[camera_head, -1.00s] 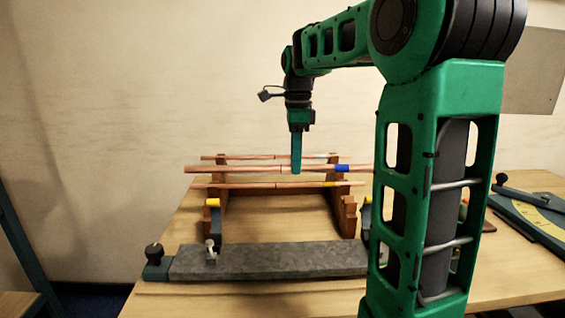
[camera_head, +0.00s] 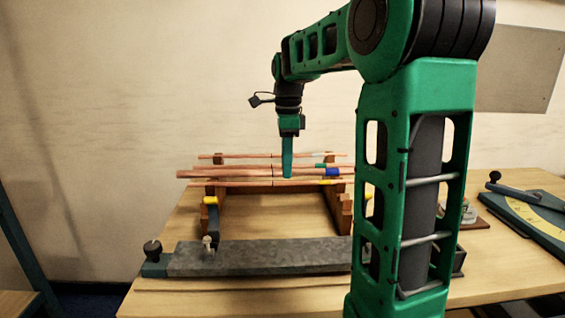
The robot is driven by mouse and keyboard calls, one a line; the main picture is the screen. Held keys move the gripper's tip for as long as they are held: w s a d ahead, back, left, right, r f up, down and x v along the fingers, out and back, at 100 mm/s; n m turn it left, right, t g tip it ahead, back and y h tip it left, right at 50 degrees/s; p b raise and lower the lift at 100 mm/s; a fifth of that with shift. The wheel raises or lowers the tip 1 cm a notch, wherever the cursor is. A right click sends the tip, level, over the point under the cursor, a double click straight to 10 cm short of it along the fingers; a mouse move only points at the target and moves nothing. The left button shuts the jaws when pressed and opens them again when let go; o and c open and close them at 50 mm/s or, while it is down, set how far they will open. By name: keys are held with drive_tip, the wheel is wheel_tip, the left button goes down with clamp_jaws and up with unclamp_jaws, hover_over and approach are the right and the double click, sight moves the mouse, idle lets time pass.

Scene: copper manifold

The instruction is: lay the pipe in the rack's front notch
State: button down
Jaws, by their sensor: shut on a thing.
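My gripper (camera_head: 287,174) is shut on a copper pipe (camera_head: 225,174) with a blue band (camera_head: 333,172) near its right end. The pipe is level and runs left to right over the wooden rack (camera_head: 336,205). In the picture it lies between the rack's other pipes: a front one with a yellow band (camera_head: 329,182), one with a green band (camera_head: 321,165) just behind, and a back one (camera_head: 240,156). I cannot tell how high it is above the rack or whether it touches. The rack's right side is partly hidden by my arm.
A green angle board (camera_head: 525,212) lies at the right. The table's left side is clear.

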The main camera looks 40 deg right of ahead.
wheel_tip(320, 180, down, 8)
idle(0.6)
drive_tip(key=c, duration=1.3)
unclamp_jaws()
drive_tip(key=shift+o, duration=0.2)
drive_tip(key=shift+r, duration=3.5)
